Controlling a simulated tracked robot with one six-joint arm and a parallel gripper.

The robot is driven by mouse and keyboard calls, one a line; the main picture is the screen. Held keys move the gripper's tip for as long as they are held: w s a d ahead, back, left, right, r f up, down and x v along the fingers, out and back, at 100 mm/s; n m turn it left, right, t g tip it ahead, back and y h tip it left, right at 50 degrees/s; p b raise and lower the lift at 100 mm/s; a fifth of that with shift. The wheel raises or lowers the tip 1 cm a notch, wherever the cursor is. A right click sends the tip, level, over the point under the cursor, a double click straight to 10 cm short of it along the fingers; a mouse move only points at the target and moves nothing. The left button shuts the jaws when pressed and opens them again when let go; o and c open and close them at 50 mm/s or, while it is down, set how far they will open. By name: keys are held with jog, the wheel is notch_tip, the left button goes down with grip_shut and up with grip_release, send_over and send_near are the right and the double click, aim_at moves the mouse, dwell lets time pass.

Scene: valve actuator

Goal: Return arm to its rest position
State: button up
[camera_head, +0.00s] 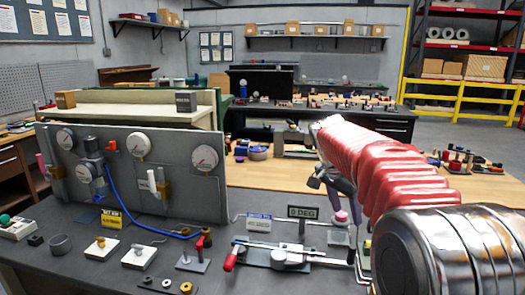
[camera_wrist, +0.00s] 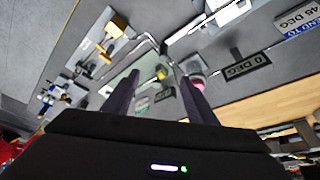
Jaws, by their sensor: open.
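My gripper (camera_head: 335,190) hangs below the end of my red-sleeved arm, above the right part of the grey bench in the head view. In the wrist view my gripper (camera_wrist: 159,76) shows two dark fingers spread apart with nothing held between them. A pink-topped knob (camera_wrist: 196,80) shows beside the right finger, partly hidden by it; the knob (camera_head: 341,216) is below my gripper in the head view. The lever valve (camera_head: 290,257) with a red handle end lies on the bench, left of my arm. A "0 DEG" sign (camera_wrist: 247,66) stands near it.
A grey gauge panel (camera_head: 180,200) with a blue hose stands on the bench at left. Small fixtures, such as a red-handled valve (camera_head: 200,250), crowd the front. A wooden table (camera_head: 280,175) with loose parts lies behind. Open floor shows at the far right.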

jog(key=s+a+f+n+y, duration=0.1)
jog(key=s+a+f+n, duration=0.2)
jog(key=s+f+n, duration=0.35)
jog(key=s+a+n+t+y, duration=0.1)
jog(key=s+a+n, duration=0.1)
jog(key=s, duration=1.1)
jog(key=s+a+n+t+y, duration=0.1)
jog(key=s+a+n+t, duration=0.1)
jog(key=s, duration=1.2)
jog(key=shift+a+r+n+y, duration=0.25)
jog(key=shift+n+y, duration=0.15)
jog(key=shift+n, duration=0.25)
dwell(1.2)
